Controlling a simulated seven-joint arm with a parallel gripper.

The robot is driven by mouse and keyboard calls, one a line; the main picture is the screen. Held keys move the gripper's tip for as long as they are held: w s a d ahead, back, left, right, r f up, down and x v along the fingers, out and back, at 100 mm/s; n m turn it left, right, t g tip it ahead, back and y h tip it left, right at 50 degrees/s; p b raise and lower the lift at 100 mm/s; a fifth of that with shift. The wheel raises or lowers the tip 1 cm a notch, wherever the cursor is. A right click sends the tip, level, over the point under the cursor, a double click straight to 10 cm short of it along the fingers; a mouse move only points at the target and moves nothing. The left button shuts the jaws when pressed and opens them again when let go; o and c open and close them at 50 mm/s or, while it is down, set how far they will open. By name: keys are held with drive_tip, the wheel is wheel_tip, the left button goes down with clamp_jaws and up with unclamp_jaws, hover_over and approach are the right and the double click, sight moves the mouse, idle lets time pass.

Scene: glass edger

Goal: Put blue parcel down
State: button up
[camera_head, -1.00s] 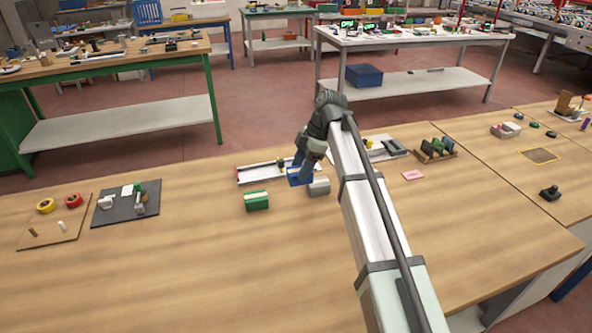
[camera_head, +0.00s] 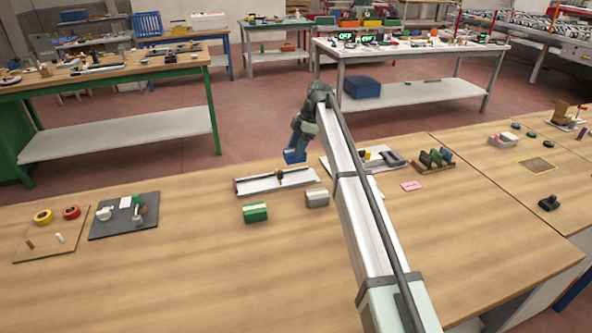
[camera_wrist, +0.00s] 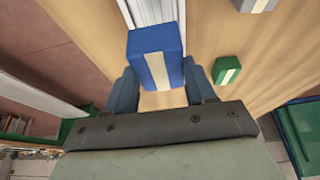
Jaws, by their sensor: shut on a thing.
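The blue parcel (camera_head: 294,156) is held in my gripper above the far edge of the wooden workbench. In the wrist view the blue parcel (camera_wrist: 155,55) has a pale band, and my gripper (camera_wrist: 155,88) is shut on it, one finger at each side. In the head view my gripper (camera_head: 297,147) is partly hidden by its own wrist. Under and beside the parcel lies a long white tray (camera_head: 255,186) with a rail.
A green parcel (camera_head: 255,212) and a grey parcel (camera_head: 317,198) stand on the workbench (camera_head: 200,270) in front of the tray. A dark board (camera_head: 110,228) with tools lies left. A rack (camera_head: 435,165) stands right. The front middle of the bench is clear.

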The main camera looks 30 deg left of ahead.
drive_tip(key=shift+f, duration=3.9)
drive_tip(key=o, duration=1.2)
drive_tip(key=shift+f, duration=0.15)
drive_tip(key=shift+o, duration=0.2)
drive_tip(key=v, duration=1.2)
